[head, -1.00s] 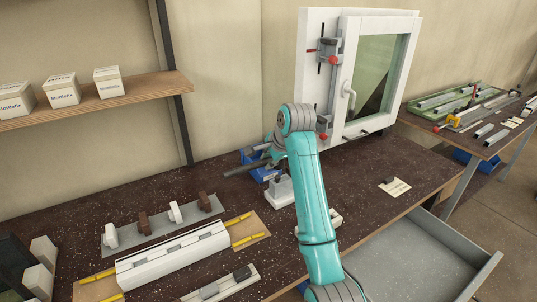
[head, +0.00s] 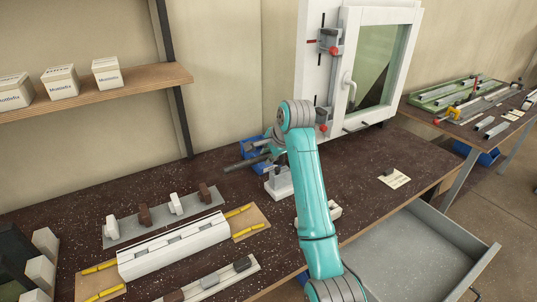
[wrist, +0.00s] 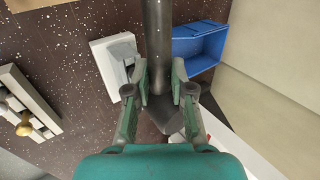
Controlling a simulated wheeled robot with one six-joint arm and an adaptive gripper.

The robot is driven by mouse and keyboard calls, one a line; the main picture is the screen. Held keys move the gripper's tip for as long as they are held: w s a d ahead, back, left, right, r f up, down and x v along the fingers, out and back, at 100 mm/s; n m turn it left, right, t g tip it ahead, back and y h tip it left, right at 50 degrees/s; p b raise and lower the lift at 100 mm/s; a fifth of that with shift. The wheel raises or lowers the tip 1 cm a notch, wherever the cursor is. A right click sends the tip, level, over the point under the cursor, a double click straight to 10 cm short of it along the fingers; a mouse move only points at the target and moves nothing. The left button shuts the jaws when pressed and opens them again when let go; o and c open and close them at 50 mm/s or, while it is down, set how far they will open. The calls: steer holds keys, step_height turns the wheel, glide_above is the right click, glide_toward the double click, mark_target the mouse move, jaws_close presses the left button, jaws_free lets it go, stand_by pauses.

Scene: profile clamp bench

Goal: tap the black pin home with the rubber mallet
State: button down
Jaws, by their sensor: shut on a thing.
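My gripper (wrist: 160,85) is shut on a dark grey rod-like tool (wrist: 158,40), which looks like the mallet. In the head view the tool (head: 243,163) sticks out left of my wrist, above the bench; a darker, wider part shows behind the fingers in the wrist view. A white block with a grey metal piece (wrist: 112,62) lies just left of the tool in the wrist view; the block (head: 281,190) stands below my wrist in the head view. I cannot make out the black pin for certain. My arm hides part of this area.
A blue bin (wrist: 198,46) is right of the tool, near the wall. A white window frame (head: 352,85) with red-handled clamps stands behind. A white profile (head: 175,248) lies front left. An open drawer (head: 430,262) juts out front right. The bench at right is mostly clear.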

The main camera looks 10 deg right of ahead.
steer(key=shift+r, duration=0.55)
stand_by(0.6)
steer(key=shift+r, duration=2)
steer(key=shift+s, duration=0.1)
